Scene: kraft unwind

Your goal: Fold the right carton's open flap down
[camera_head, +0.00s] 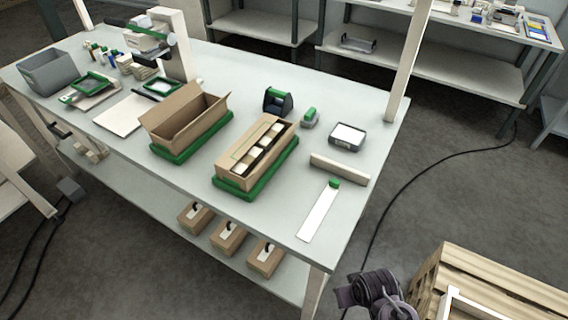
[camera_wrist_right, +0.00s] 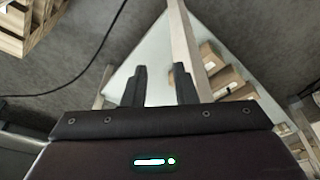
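The right carton (camera_head: 229,175) is a long kraft box on a green tray (camera_head: 258,190) near the middle of the bench. A strip of its top is open, showing pale and dark contents. Kraft panels lie along both long sides of that strip; I cannot tell exactly how each flap is tilted. My right gripper (camera_head: 375,290) is low at the bottom right, beyond the bench corner and well away from the carton. In the right wrist view its two fingers (camera_wrist_right: 160,84) are apart with nothing between them. My left gripper is not in view.
A second carton (camera_head: 185,122) with raised flaps stands left of it. A tape dispenser (camera_head: 278,101), a grey tray (camera_head: 347,137), a kraft strip (camera_head: 340,169) and a white strip (camera_head: 318,214) lie to the right. A wooden crate (camera_head: 480,285) is at the lower right.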

